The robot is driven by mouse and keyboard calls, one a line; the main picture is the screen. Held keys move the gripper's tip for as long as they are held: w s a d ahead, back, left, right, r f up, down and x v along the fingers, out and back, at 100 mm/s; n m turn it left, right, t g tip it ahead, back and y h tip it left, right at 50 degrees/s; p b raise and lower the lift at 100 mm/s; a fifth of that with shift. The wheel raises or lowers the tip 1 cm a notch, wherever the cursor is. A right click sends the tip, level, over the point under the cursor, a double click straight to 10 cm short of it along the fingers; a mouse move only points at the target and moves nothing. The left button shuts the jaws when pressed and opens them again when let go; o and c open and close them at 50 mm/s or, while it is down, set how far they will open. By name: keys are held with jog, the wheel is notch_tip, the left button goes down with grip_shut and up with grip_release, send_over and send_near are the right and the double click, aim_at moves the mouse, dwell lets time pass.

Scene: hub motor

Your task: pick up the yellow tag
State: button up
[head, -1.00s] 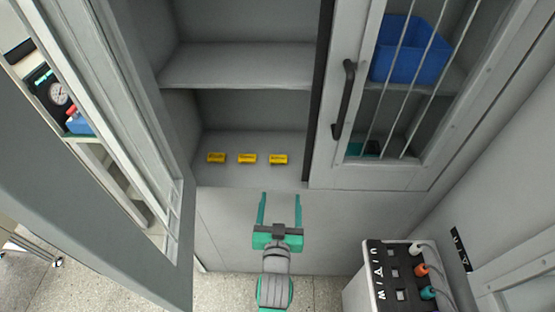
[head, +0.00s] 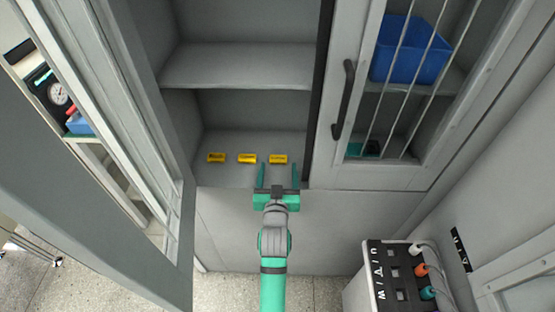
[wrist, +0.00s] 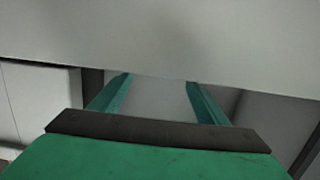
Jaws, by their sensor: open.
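Three yellow tags lie in a row on the lower shelf of the open cabinet in the head view: a left tag (head: 216,158), a middle tag (head: 247,158) and a right tag (head: 278,159). Each has small dark print that I cannot read. My gripper (head: 278,177) is open and empty, its green fingers pointing into the cabinet. The fingertips are close to the right tag, one to each side of it in the picture; I cannot tell the height between them. In the wrist view, both fingers (wrist: 158,92) are apart and no tag shows.
An upper shelf (head: 238,66) spans above the tags. The open left door (head: 120,120) and the closed barred right door with its black handle (head: 343,100) flank the opening. A blue bin (head: 410,50) stands behind the bars. A box with plugs (head: 400,280) stands at lower right.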

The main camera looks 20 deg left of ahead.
aim_at(278, 158)
jog(key=x, duration=0.4)
jog(key=shift+a, duration=0.1)
jog(key=c, duration=1.1)
